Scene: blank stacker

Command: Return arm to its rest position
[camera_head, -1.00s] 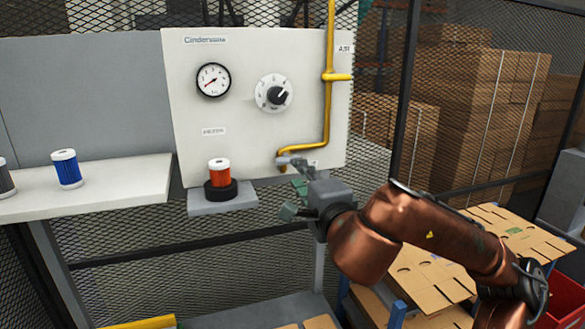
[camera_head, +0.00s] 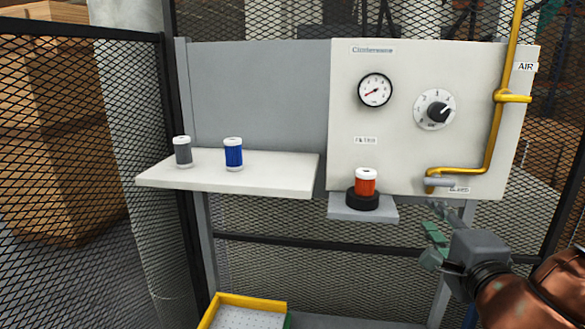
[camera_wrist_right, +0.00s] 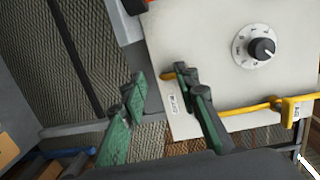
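My right gripper (camera_head: 436,228) is at the lower right of the head view, below the yellow pipe's grey lever and in front of the panel's lower edge. In the right wrist view its two green fingers (camera_wrist_right: 160,95) stand apart with nothing between them. The reddish-brown right arm (camera_head: 535,298) comes in from the lower right corner. The left gripper is not in view.
A white panel (camera_head: 400,140) carries a gauge (camera_head: 375,90), a knob (camera_head: 435,109) and a yellow pipe (camera_head: 497,135). An orange filter (camera_head: 365,181) stands in a black ring on a small ledge. Blue (camera_head: 233,153) and grey (camera_head: 183,151) filters stand on a white shelf (camera_head: 270,179).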

